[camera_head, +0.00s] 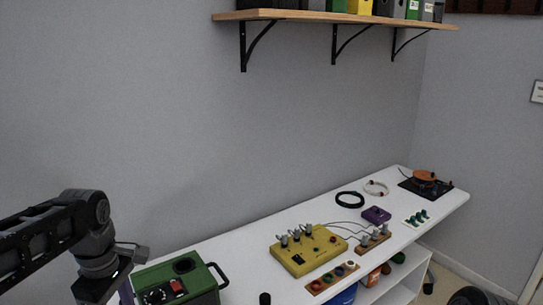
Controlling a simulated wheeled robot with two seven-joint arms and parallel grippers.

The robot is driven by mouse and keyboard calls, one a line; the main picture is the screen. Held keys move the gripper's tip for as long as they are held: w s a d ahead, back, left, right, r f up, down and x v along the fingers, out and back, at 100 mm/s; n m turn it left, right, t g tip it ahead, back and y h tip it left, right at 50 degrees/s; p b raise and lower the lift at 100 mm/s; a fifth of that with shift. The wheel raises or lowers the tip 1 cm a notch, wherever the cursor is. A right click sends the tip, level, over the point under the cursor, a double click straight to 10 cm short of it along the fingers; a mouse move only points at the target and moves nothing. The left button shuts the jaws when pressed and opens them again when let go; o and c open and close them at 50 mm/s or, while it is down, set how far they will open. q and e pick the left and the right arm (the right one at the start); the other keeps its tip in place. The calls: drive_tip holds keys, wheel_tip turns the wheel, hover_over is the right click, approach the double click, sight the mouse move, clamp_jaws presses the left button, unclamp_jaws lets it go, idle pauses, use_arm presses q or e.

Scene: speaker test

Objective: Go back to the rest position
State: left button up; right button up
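My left arm comes in from the left and bends down at the lower left corner. The wrist end of my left gripper (95,288) is at the bottom edge, just left of a green box (185,278) on the white table. Its fingers are not visible, so I cannot see whether it is open or holds anything. My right gripper is not in view.
The white table (240,243) runs along the wall. A yellow box with plugs (308,252), a wooden strip with coloured rings (332,278), a purple box (376,215) and an orange reel (424,177) stand on it. A wooden shelf (300,16) hangs above.

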use_arm(q)
drive_tip(key=w+d+f+m+t+h, duration=0.1)
drive_tip(key=w+d+f+m+t, duration=0.3)
drive_tip(key=w+d+m, duration=0.4)
drive_tip(key=w+d+f+m+t+h, duration=0.1)
drive_tip(key=d+f+m, duration=0.15)
drive_tip(key=f, duration=0.45)
drive_tip(key=w+d+f+m+h, duration=0.15)
drive_tip(key=d+f, duration=0.25)
drive_tip(key=f, duration=0.4)
drive_tip(key=s+d+f+m, duration=0.3)
drive_tip(key=s+d+f, duration=0.2)
drive_tip(key=s+f, duration=0.45)
drive_tip(key=s+d+f+g, duration=0.2)
drive_tip(key=s+f, duration=0.4)
drive_tip(key=s, duration=0.2)
drive_tip(key=s+d+f+g, duration=0.2)
drive_tip(key=s+d+f, duration=0.1)
drive_tip(key=s+f, duration=0.3)
drive_tip(key=shift+s+h, duration=0.35)
drive_tip(key=shift+s, duration=0.8)
